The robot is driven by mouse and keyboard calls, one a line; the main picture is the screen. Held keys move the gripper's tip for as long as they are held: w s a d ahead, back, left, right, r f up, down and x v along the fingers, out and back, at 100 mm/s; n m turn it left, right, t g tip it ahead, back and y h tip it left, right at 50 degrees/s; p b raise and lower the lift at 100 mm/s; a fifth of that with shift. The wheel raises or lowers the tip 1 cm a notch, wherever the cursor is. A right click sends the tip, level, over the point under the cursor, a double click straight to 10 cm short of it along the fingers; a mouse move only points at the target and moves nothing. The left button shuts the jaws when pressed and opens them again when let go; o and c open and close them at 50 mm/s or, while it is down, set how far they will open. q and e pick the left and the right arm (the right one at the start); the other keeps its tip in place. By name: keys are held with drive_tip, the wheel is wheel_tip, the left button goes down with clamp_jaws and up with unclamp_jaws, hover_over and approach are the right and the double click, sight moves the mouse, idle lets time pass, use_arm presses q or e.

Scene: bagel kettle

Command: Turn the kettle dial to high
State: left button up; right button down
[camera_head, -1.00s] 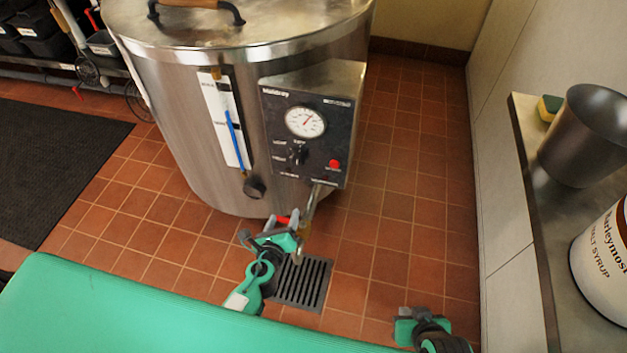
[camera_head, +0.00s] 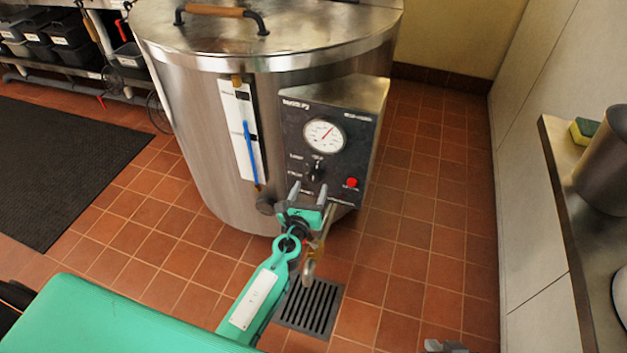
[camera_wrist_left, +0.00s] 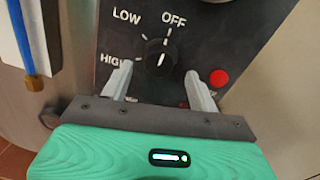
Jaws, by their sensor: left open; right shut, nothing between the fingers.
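The kettle (camera_head: 200,130) is a big steel drum with a dark control panel (camera_head: 290,124) on its front. The black dial (camera_head: 317,170) sits below the round gauge. In the left wrist view the dial (camera_wrist_left: 158,62) is surrounded by the labels OFF, LOW and HIGH. Its grip points up, roughly toward OFF. My left gripper (camera_head: 311,196) is open just in front of the panel, below the dial in the head view. In the wrist view its fingertips (camera_wrist_left: 171,72) stand on either side of the dial, with gaps to it. My right gripper (camera_head: 446,346) is shut and empty, partly cut off at the bottom edge.
A red light (camera_head: 351,183) is right of the dial. A spigot (camera_head: 312,265) juts out below the panel, close to my left gripper. A floor drain (camera_head: 310,308) lies underneath. A counter (camera_head: 570,210) with a pot (camera_head: 607,165) and sponge (camera_head: 583,131) stands at right.

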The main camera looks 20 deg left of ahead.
sight(314, 180)
use_arm(q)
drive_tip(key=shift+w, duration=2.15)
drive_tip(key=c, duration=1)
